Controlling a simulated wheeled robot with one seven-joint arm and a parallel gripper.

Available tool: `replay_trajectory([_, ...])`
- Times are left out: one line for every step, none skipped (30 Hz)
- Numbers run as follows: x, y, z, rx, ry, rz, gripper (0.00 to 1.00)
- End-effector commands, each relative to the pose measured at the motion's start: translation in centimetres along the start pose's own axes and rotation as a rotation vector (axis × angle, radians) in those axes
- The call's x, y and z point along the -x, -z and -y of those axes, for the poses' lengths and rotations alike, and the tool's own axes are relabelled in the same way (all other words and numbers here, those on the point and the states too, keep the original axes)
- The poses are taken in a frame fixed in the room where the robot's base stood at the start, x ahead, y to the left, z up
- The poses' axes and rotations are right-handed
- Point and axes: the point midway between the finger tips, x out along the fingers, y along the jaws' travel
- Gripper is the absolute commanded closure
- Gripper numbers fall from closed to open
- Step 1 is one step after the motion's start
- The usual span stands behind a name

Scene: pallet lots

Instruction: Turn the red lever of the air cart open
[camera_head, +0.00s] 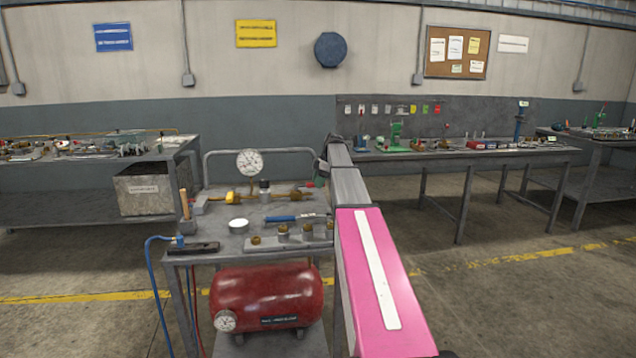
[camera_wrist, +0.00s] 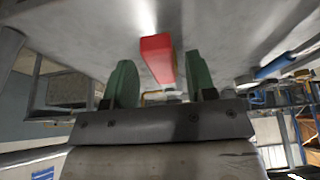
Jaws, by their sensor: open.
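The air cart (camera_head: 213,222) stands in front of me, a grey metal cart with a red tank (camera_head: 268,296) on its lower shelf. The red lever (camera_wrist: 157,58) shows in the wrist view as a red bar in front of a grey metal surface. My gripper (camera_wrist: 161,70) is open, with one green finger on each side of the lever. Gaps show between the fingers and the lever, the right one narrower.
The cart top carries a pressure gauge (camera_head: 250,163), brass fittings, a white round tin (camera_head: 239,226) and a blue-handled tool (camera_head: 296,219). A blue hose (camera_head: 155,272) hangs at its left. Workbenches stand behind left and right. Floor is clear at right.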

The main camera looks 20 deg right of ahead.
Motion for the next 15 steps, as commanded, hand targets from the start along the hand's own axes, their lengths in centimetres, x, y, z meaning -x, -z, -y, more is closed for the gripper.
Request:
replay_trajectory([0.2, 0.0, 0.0, -0.001, 0.000, 0.000, 0.49])
replay_trajectory([0.5, 0.0, 0.0, -0.001, -0.001, 0.000, 0.49])
replay_trajectory([0.8, 0.0, 0.0, -0.001, -0.001, 0.000, 0.49])
replay_trajectory([1.2, 0.0, -0.1, -0.001, -0.001, 0.000, 0.49])
replay_trajectory([1.6, -0.1, -0.1, -0.001, -0.002, 0.000, 0.49])
replay_trajectory([2.2, -0.1, -0.1, -0.001, -0.002, 0.000, 0.49])
replay_trajectory([2.8, 0.0, -0.1, -0.001, -0.002, 0.000, 0.49])
replay_trajectory([3.4, 0.0, -0.1, -0.001, -0.002, 0.000, 0.49])
replay_trajectory([4.2, 0.0, -0.1, 0.000, -0.002, 0.000, 0.49])
replay_trajectory([4.8, 0.0, -0.1, 0.000, -0.002, 0.000, 0.49])
replay_trajectory([5.3, 0.0, -0.1, 0.000, -0.002, 0.000, 0.49])
replay_trajectory([6.1, 0.0, -0.1, 0.000, -0.002, 0.000, 0.49])
replay_trajectory([6.7, 0.0, -0.1, 0.000, -0.002, 0.000, 0.49])
replay_trajectory([7.2, 0.0, -0.1, 0.000, -0.002, 0.000, 0.49])
replay_trajectory([7.9, 0.0, -0.1, 0.000, -0.002, 0.000, 0.49])
